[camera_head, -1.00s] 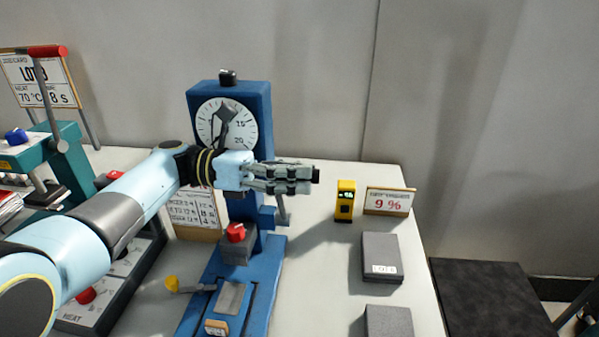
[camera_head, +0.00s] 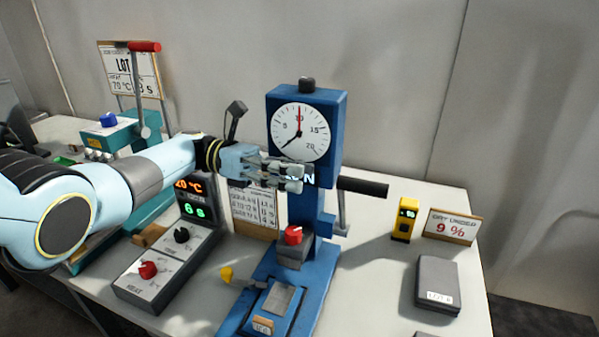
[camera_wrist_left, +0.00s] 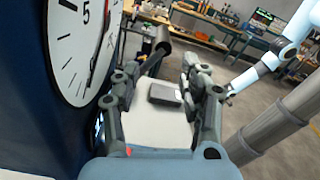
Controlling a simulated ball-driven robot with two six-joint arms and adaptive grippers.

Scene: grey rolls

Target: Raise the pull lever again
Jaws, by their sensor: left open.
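The pull lever is a grey rod with a black grip (camera_head: 362,187) that sticks out sideways at the right of the blue dial tester (camera_head: 337,120). In the left wrist view the black grip (camera_wrist_left: 160,38) shows beyond the fingers, upper middle. My left gripper (camera_head: 298,178) is open and empty, in front of the blue column just below the dial. It is to the left of the grip, apparently apart from it. In the left wrist view its fingers (camera_wrist_left: 168,98) are spread, with the dial close at left. My right gripper does not show clearly.
A red knob (camera_head: 293,235) sits on the tester's lower clamp. A yellow gauge (camera_head: 405,219), a "9 %" sign (camera_head: 453,227) and a grey block (camera_head: 437,285) stand at right. A heater box (camera_head: 165,265) and a red-handled teal press (camera_head: 110,135) are at left.

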